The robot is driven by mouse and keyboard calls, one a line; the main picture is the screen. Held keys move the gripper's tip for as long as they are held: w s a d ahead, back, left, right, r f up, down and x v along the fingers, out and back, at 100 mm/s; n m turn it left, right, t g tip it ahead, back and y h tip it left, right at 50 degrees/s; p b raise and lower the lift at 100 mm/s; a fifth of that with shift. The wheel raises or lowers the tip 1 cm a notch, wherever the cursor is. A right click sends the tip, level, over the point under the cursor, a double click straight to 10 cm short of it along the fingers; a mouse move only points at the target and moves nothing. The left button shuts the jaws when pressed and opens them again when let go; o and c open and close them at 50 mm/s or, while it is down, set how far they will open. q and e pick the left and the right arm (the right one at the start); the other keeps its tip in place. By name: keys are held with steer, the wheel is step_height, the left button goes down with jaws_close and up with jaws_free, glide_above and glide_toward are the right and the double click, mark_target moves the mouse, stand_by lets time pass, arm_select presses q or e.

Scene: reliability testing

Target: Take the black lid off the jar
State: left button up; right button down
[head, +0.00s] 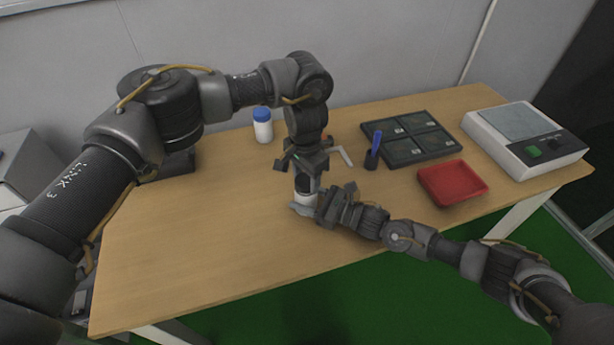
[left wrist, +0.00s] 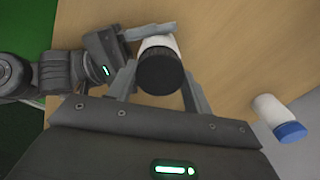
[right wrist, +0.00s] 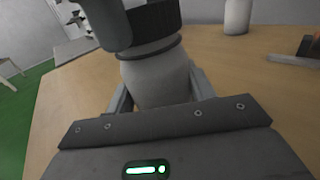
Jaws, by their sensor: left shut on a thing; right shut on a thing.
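The white jar (head: 304,199) stands near the table's front edge, below my left gripper. In the right wrist view, the jar body (right wrist: 157,82) is between the fingers of my right gripper (right wrist: 160,95), which is shut on it from the side. My left gripper (left wrist: 158,88) points down from above, its fingers on either side of the black lid (left wrist: 160,71), shut on it. In the right wrist view, the lid (right wrist: 153,16) is at the jar's top; a light band shows between it and a dark ring on the neck. I cannot tell whether the lid is free.
A white bottle with a blue cap (head: 263,127) stands behind left. To the right are a small holder with a blue pen (head: 374,150), a black compartment tray (head: 410,139), a red tray (head: 452,184) and a scale (head: 527,140). The table's left part is clear.

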mark_target(305, 180)
arm_select(q)
steer(key=shift+w+a+r, duration=0.1)
steer(key=shift+a+r, duration=0.05)
stand_by(0.3)
steer(key=shift+r, duration=0.6)
arm_select(e)
steer(key=shift+d, duration=0.1)
arm_select(q)
steer(key=shift+r, duration=0.35)
steer(key=shift+r, duration=2)
arm_select(e)
steer(key=shift+c, duration=2.3)
jaws_free()
